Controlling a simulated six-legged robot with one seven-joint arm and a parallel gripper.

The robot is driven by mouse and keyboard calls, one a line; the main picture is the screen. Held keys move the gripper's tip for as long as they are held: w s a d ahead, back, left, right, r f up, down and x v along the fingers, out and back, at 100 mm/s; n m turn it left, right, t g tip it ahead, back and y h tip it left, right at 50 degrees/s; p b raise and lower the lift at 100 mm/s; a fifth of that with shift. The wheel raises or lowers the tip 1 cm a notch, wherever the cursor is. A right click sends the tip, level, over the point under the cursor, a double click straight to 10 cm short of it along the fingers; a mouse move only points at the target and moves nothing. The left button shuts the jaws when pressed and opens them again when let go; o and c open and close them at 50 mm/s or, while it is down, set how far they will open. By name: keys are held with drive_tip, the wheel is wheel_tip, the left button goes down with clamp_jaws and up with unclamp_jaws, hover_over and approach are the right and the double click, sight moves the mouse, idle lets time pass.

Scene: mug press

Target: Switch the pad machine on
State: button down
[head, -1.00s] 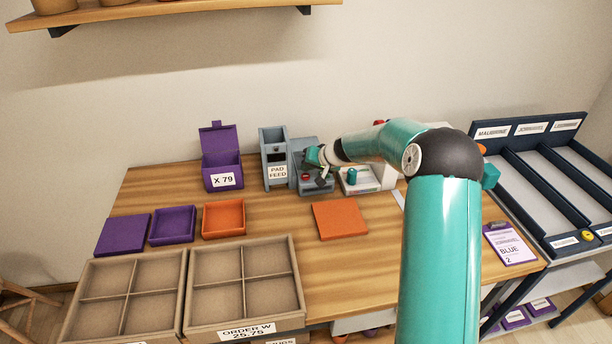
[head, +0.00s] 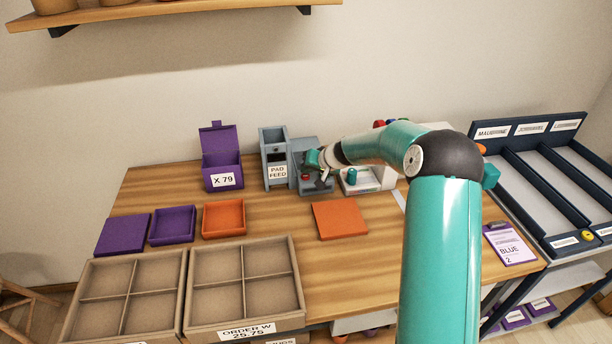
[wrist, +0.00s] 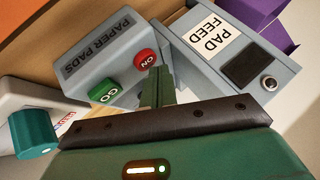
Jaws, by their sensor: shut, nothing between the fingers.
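The pad machine (head: 309,186) is a grey-blue unit on the table by the wall, labelled PAPER PADS in the wrist view (wrist: 96,56). A red round ON button (wrist: 145,58) and a green GO button (wrist: 104,91) sit on its sloped face. The red button also shows in the head view (head: 306,177). My gripper (wrist: 156,82) is shut and empty, its fingertips close to the red button. I cannot tell whether they touch it. In the head view my gripper (head: 320,180) is over the machine's front and hides part of it.
The pad feed box (head: 276,160) stands directly left of the machine, with a dark window and a round knob in the wrist view. A white unit with a teal knob (head: 352,176) stands to the right. An orange square (head: 340,220) lies in front on the table.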

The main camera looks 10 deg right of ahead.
sight(308, 177)
drive_tip(key=shift+f, duration=0.45)
idle(0.4)
drive_tip(key=shift+r, duration=0.95)
drive_tip(key=shift+r, duration=0.1)
drive_tip(key=shift+r, duration=2.9)
